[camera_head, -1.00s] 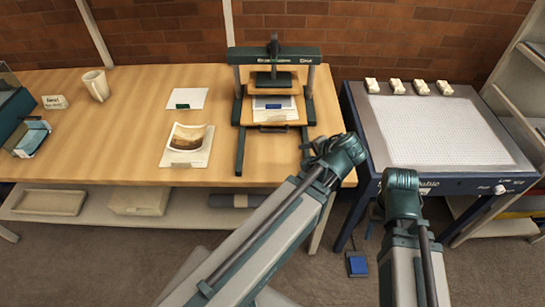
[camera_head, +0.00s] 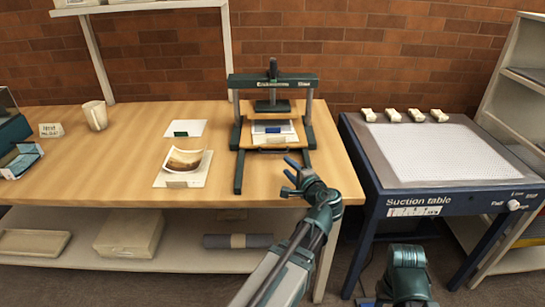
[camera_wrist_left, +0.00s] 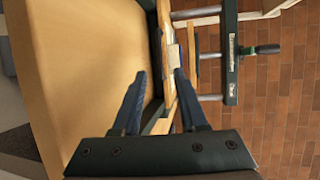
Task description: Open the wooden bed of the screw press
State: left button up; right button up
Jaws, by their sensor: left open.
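The screw press (camera_head: 276,81) stands upright on the wooden table, with a dark green frame, a top beam and a central screw. Its wooden bed (camera_head: 247,139) lies low between the uprights, with white sheets and a small blue piece on it. A dark handle (camera_head: 271,150) shows at the bed's front edge. My left gripper (camera_head: 292,170) is open and empty, just in front of the press and to the right of the handle. In the left wrist view the open fingers (camera_wrist_left: 160,75) point towards the bed's front edge, apart from the press beam (camera_wrist_left: 231,50). My right gripper is not visible.
A curled brown photograph on a white sheet (camera_head: 168,181) lies left of the press, with a paper sheet (camera_head: 186,128) behind it. A mug (camera_head: 95,116) stands further left. The suction table (camera_head: 390,185) is to the right, across a gap.

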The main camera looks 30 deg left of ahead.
aim_at(272, 152)
pick_arm(q)
jog(key=b+x, duration=0.2)
jog(key=x, duration=1.1)
jog(key=shift+f, duration=0.1)
grip_shut()
dwell(1.0)
